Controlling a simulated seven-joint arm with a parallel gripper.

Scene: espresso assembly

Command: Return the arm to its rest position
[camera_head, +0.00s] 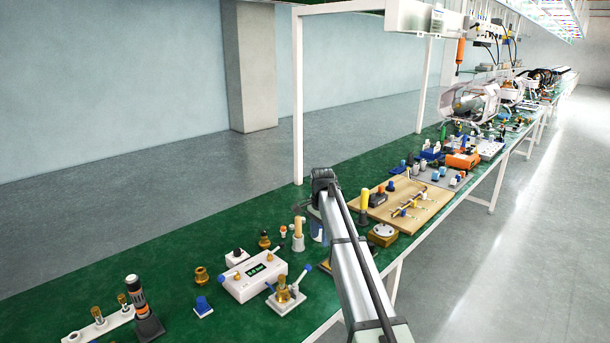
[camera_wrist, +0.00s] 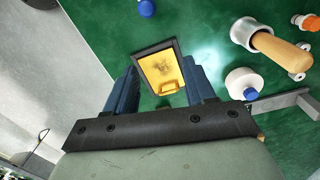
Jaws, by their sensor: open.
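My gripper (camera_wrist: 158,68) is open, with its two blue fingers apart in the wrist view. A black-framed piece with a yellow inside (camera_wrist: 162,74) shows between the fingers. I cannot tell its distance from them, and no firm contact is visible. In the head view my arm reaches up from the lower right over the green table (camera_head: 215,225), with its dark end joint above the table's middle. The gripper itself is mostly hidden there behind the arm.
A wooden-handled tool (camera_wrist: 280,50) and a white round piece with a blue top (camera_wrist: 242,83) lie right of the fingers. A white display box (camera_head: 253,272), a small stand (camera_head: 287,297) and a wooden board (camera_head: 408,205) stand near the arm.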

